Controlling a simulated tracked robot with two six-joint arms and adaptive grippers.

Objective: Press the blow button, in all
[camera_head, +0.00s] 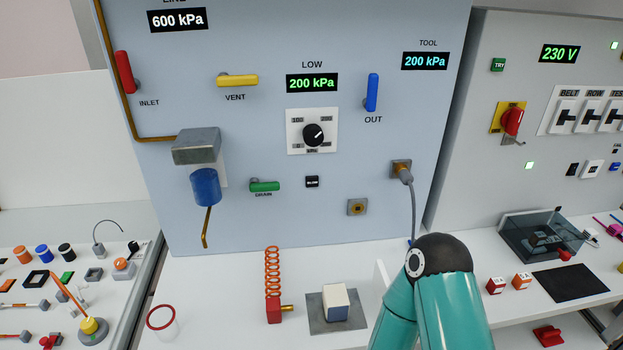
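A small black button (312,181) with a white marking too small to read surely sits on the grey-blue pneumatic panel (350,220), below the round pressure knob (313,135) and right of the green drain lever; it may be the blow button. Nothing covers it. A teal link of my arm with a dark rounded joint stands at the lower right, well below and right of the button. Neither of my grippers shows in the view.
The panel carries the red inlet lever (124,72), yellow vent lever (237,81), blue out lever (372,92) and green drain lever (265,186). A grey hose (413,210) hangs from a socket.

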